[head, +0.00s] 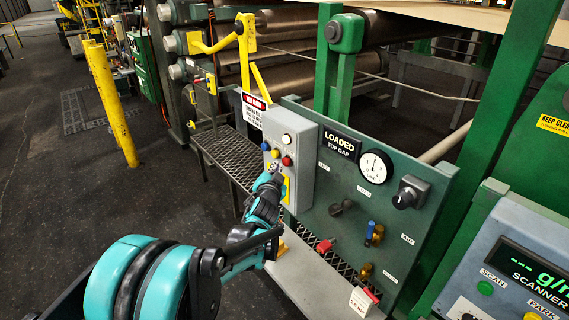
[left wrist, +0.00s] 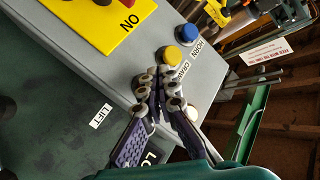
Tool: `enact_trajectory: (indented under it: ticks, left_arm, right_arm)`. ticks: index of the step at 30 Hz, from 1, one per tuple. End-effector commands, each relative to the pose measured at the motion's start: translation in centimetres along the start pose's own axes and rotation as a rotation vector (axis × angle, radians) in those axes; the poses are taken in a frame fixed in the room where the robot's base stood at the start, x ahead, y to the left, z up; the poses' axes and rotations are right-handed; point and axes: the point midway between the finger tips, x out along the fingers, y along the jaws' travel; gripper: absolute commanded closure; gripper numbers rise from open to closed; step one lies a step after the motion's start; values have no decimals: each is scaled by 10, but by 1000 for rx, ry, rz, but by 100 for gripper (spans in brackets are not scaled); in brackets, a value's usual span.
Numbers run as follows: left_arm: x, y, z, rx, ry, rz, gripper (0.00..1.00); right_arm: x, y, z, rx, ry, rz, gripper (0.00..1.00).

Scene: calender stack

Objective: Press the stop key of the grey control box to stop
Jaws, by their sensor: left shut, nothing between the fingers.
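The grey control box (head: 300,176) stands at the left end of the green panel. On its face are a white button (head: 286,138), a blue button (head: 265,146), a yellow button (head: 275,153) and a red button (head: 287,161); no stop label is readable. My left gripper (head: 274,168) is shut and empty, just below the yellow and red buttons. In the left wrist view its fingertips (left wrist: 168,82) lie close to the yellow button (left wrist: 172,58); the red button is not visible there, and contact cannot be told. My right gripper is not in view.
The yellow ON plate (left wrist: 97,25) with a red part lies lower on the box. The green panel (head: 325,215) carries a gauge (head: 375,167), a black knob (head: 409,192) and several valves. A scanner console (head: 505,262) stands at right. Open floor lies at left.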

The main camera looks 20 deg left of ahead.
Motion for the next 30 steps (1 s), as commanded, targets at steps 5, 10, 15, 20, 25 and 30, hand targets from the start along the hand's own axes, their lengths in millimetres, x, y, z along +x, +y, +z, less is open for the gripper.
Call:
enact_trajectory:
  ticks: [5, 10, 15, 20, 25, 30]
  left_arm:
    - [0, 0, 0, 0, 0, 0, 100]
    - [3, 2, -2, 1, 1, 1, 100]
    - [6, 4, -5, 1, 0, 0, 100]
    - [6, 4, -5, 0, 0, 0, 100]
    - [6, 4, -5, 0, 0, 0, 100]
    - [7, 5, -5, 0, 0, 0, 100]
  right_arm:
    - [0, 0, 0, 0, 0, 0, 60]
    - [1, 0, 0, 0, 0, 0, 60]
    - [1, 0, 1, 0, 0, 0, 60]
    - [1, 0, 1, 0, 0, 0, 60]
    - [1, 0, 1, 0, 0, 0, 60]
    - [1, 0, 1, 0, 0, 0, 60]
